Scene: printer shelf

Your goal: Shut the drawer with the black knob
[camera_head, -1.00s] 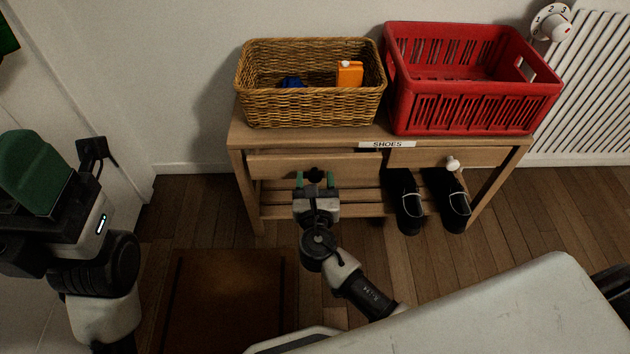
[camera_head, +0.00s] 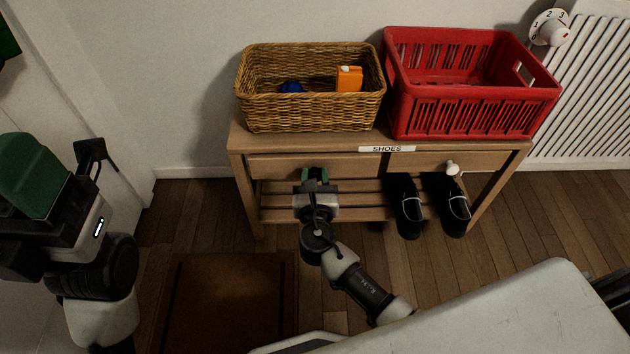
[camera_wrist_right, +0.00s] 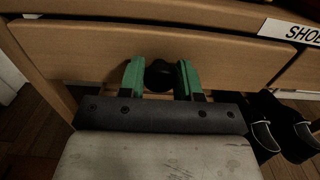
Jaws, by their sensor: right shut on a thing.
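The drawer with the black knob is the left one in the wooden shelf; its front (camera_head: 272,167) shows below the shelf top, and also fills much of the right wrist view (camera_wrist_right: 95,52). It seems to stand slightly forward; I cannot tell how far. My right gripper (camera_head: 315,176) is at this front, its green fingers on both sides of the black knob (camera_wrist_right: 159,75), shut on it. In the head view the fingers mostly hide the knob. My left gripper (camera_head: 62,168) is raised at the left, away from the shelf; its jaw state is unclear.
A wicker basket (camera_head: 310,113) and a red crate (camera_head: 470,125) stand on the shelf top. The right drawer has a white knob (camera_head: 452,168). Black shoes (camera_head: 407,208) are below it, right of my right gripper. A brown mat or box (camera_head: 230,300) is on the floor.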

